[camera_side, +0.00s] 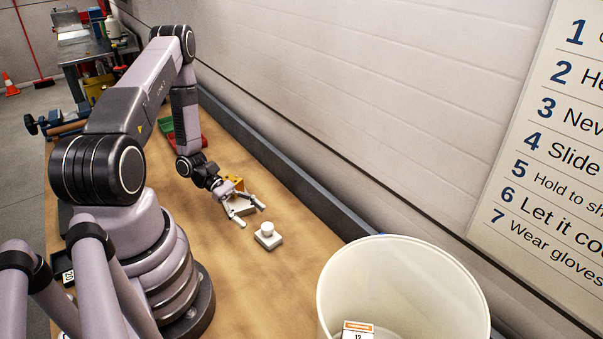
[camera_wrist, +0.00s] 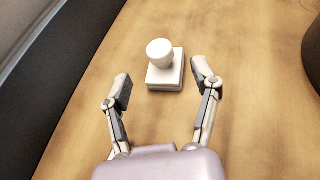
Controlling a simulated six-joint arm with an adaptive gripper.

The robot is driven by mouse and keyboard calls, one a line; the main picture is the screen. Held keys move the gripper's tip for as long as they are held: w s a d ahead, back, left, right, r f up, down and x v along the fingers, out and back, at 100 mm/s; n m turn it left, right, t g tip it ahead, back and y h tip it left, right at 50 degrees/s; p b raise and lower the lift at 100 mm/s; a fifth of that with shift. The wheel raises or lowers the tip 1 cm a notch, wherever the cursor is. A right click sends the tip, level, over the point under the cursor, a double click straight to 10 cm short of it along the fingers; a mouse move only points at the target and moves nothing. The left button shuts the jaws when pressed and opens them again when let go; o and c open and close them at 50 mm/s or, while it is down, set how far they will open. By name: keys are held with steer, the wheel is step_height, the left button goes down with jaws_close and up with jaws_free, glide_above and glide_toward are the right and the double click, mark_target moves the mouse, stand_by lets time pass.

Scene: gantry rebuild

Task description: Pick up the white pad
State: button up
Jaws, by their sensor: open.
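The white pad (camera_side: 268,240) is a small square block with a round white knob on top. It sits upright on the wooden table, in the middle of the side view. In the wrist view the pad (camera_wrist: 165,76) lies just beyond my fingertips, roughly centred between them, its knob leaning toward the upper left of the block in the picture. My gripper (camera_side: 250,214) is open and empty, a little behind and left of the pad in the side view. Its two fingers also show in the wrist view (camera_wrist: 163,90), apart from the pad.
A large white bin (camera_side: 400,285) with a labelled box (camera_side: 357,331) in it stands at the front right. A yellow-orange object (camera_side: 236,183) is just behind my gripper. Green (camera_side: 165,125) and red (camera_side: 190,142) trays lie farther back. A dark ledge (camera_side: 290,185) runs along the wall.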

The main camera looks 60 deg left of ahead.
mark_target(262, 225)
steer(key=x, duration=0.5)
steer(key=shift+d, duration=0.3)
jaws_close()
